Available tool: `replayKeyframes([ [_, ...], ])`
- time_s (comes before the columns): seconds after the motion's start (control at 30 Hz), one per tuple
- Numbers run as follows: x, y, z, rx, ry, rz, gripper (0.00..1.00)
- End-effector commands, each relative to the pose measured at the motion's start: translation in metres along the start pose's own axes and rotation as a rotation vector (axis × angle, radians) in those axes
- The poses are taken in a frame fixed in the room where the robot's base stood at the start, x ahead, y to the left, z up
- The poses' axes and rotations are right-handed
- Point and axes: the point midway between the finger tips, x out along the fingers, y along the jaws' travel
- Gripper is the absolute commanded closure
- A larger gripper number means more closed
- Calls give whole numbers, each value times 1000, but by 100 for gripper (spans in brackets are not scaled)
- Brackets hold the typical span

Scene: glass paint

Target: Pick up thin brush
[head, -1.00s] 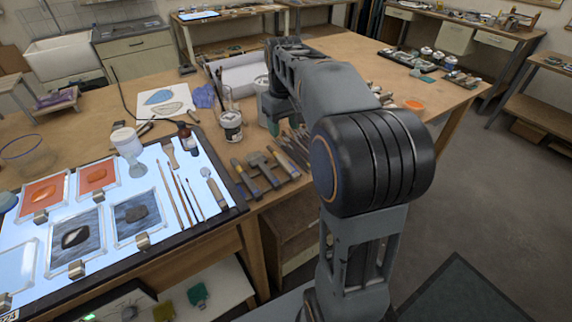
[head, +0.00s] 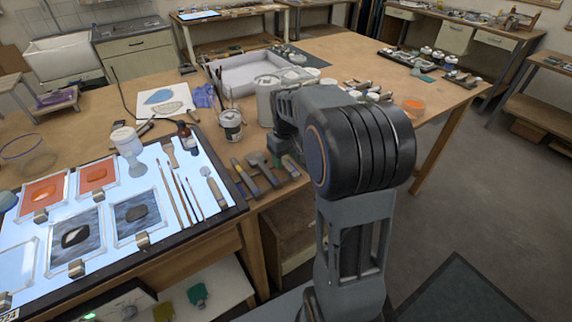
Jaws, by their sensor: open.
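Several brushes lie on the lit panel (head: 110,262) in the head view. A long slim brush (head: 171,199) lies leftmost, with two more slim ones, a middle brush (head: 186,203) and a right brush (head: 195,203), close beside it. I cannot tell for sure which is the thin brush. A wide flat brush (head: 170,152) lies above them. My arm reaches over the table's front edge to the right of the panel, bent down at its far end. The slim brushes lie apart from my arm.
Hand tools (head: 262,172) lie between the panel and my arm. A paint jar (head: 231,125) with brushes, a large white container (head: 266,100) and a dark bottle (head: 187,137) stand behind. Framed glass pieces (head: 75,240) cover the panel's left part. The table's right part has bare room.

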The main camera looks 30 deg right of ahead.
Motion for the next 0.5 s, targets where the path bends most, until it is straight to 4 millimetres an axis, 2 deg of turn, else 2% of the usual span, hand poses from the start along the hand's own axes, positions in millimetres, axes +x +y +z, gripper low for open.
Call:
replayKeyframes([
  [0.17, 15, 0, 0, 0, 0, 0, 47],
  [0.43, 17, 0, 0, 0, 1, 0, 47],
  [0.5, 17, 0, 0, 0, 1, 0, 53],
])
